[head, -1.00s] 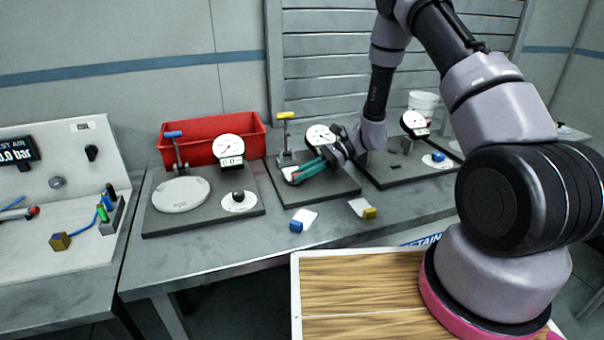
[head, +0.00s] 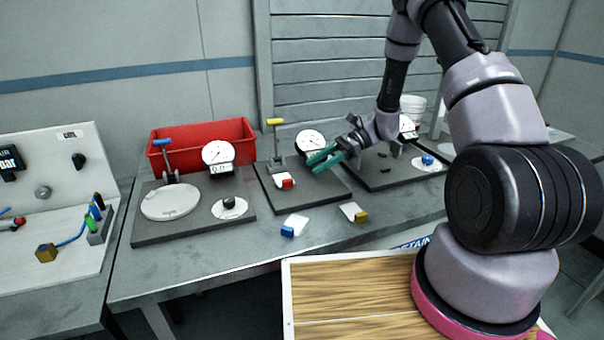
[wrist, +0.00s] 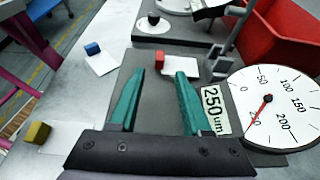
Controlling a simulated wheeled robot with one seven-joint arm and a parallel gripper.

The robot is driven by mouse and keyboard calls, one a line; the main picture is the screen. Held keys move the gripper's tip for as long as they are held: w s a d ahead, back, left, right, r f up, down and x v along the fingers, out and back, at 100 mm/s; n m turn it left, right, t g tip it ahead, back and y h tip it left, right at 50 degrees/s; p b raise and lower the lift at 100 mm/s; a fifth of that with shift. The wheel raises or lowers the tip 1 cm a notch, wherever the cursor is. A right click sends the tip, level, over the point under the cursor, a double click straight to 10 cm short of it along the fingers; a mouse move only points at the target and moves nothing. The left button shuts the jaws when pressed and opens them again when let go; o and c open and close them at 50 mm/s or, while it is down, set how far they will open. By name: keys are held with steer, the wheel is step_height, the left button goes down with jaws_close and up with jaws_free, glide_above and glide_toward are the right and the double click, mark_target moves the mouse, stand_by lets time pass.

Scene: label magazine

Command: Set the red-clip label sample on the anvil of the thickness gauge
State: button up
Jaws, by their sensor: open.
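The red-clip label sample (head: 286,183) lies at the front of the middle thickness gauge's stand (head: 277,159), its red clip towards the front. It also shows in the wrist view (wrist: 159,58), with its white label beside the clip. The label seems to lie over the anvil; the anvil itself I cannot make out. The gauge has a yellow lever (head: 275,122) and a white dial (head: 310,142); its display (wrist: 213,109) reads 250 um. My gripper (head: 317,161) is open and empty, to the right of the sample and apart from it. Its green fingers also show in the wrist view (wrist: 159,80).
A blue-clip sample (head: 292,227) and a yellow-clip sample (head: 355,212) lie on the bench in front. A red bin (head: 205,136) is behind.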

steer(key=shift+v, duration=1.75)
steer(key=s+d+r+n+t+h, duration=0.3)
steer(key=s+r, duration=0.4)
steer(key=r, duration=0.3)
steer(key=s+d+r+n+t+h, duration=0.4)
steer(key=s+r, duration=0.3)
steer(key=r, duration=0.4)
steer(key=s+d+r+n+t+h, duration=0.3)
steer(key=s+r, duration=0.4)
steer(key=r, duration=0.4)
steer(key=shift+s+n+t+h, duration=0.3)
steer(key=shift+s+t+h, duration=0.05)
steer(key=shift+t+h, duration=0.15)
steer(key=shift+o, duration=0.4)
steer(key=shift+d, duration=0.1)
